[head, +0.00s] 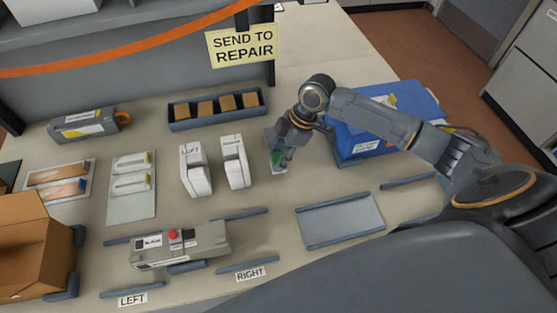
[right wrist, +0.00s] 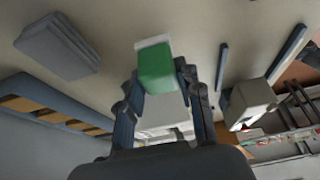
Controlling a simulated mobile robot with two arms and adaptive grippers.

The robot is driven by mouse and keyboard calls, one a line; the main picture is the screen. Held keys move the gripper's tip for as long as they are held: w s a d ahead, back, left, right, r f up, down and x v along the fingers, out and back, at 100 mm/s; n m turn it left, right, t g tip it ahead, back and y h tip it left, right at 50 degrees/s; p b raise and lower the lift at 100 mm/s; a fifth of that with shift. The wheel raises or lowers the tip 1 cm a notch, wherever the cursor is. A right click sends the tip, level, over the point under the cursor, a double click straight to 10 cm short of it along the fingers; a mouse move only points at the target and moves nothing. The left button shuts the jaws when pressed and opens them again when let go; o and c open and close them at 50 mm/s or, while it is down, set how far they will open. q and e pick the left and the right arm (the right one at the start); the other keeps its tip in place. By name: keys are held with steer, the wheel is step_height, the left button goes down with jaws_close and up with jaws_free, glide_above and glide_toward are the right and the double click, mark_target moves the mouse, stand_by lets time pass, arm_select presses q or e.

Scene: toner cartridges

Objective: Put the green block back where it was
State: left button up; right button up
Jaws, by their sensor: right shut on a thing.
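My right gripper (head: 283,158) is over the middle of the table, to the right of two upright white packs. In the right wrist view its fingers (right wrist: 165,85) are closed around a green block (right wrist: 157,70) with a whitish far end. In the head view only a sliver of the green block (head: 275,158) shows beside the fingers. I cannot tell whether the block touches the table. My left gripper is not in view.
Two white packs (head: 195,170) stand close to the gripper's left. A dark tray of brown blocks (head: 180,124) lies behind. A blue box (head: 360,145) stands behind my right arm. A grey plate (head: 340,218) and a grey cartridge (head: 180,245) lie in front.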

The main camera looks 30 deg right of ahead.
step_height(320, 180, down, 2)
steer(key=shift+w+f+p, duration=0.1)
steer(key=shift+f+p, duration=0.05)
steer(key=shift+p, duration=0.35)
steer(key=shift+f, duration=0.5)
steer(key=shift+f, duration=0.1)
steer(key=o, duration=1)
steer(key=b+v, duration=0.1)
steer(key=v, duration=1.1)
